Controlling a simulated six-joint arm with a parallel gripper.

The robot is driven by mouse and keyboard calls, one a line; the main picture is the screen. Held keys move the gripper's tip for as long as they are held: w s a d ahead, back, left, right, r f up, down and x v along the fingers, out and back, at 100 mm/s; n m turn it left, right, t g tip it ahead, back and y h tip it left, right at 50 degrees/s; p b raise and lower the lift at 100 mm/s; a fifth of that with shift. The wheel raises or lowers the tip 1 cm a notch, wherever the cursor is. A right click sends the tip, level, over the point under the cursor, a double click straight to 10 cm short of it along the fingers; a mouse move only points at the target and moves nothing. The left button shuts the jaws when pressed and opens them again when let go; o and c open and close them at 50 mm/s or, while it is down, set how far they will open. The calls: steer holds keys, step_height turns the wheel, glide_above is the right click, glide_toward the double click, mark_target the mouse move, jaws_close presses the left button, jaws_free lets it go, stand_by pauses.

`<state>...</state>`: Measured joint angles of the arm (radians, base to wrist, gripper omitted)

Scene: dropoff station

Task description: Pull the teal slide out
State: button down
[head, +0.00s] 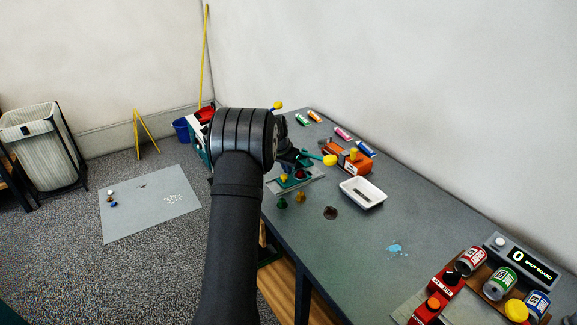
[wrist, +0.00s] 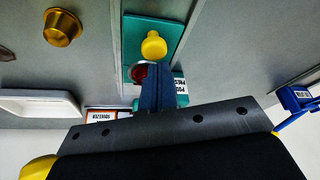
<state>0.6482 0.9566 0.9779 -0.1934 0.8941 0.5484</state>
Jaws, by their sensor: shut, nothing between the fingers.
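The teal slide (wrist: 139,30) is a flat plate between two pale rails in the wrist view, with a yellow knob (wrist: 154,45) standing on it. In the head view the slide (head: 291,183) shows small and partly hidden by my arm, on the left part of the table. My gripper (wrist: 157,68) is shut and empty, its fingertips close to the knob. Whether they touch it I cannot tell. A dark red round thing (wrist: 138,73) shows beside the fingers, partly covered. In the head view my gripper (head: 291,158) is dark and mostly hidden behind my wrist.
A gold capsule (wrist: 62,27) and a white tray (wrist: 38,103) lie near the slide. An orange box (head: 352,162) with a yellow knob stands behind the tray. Coloured tubes (head: 342,133) lie at the back. The middle table is mostly clear.

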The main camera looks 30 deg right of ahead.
steer(key=a, duration=0.6)
steer(key=shift+f, duration=0.1)
stand_by(0.3)
steer(key=shift+d, duration=0.1)
steer(key=d, duration=0.1)
steer(key=w+d, duration=0.1)
steer(key=d+r, duration=0.1)
steer(key=shift+w+d, duration=0.35)
steer(key=shift+w, duration=0.05)
steer(key=v, duration=1)
steer(key=shift+f, duration=0.1)
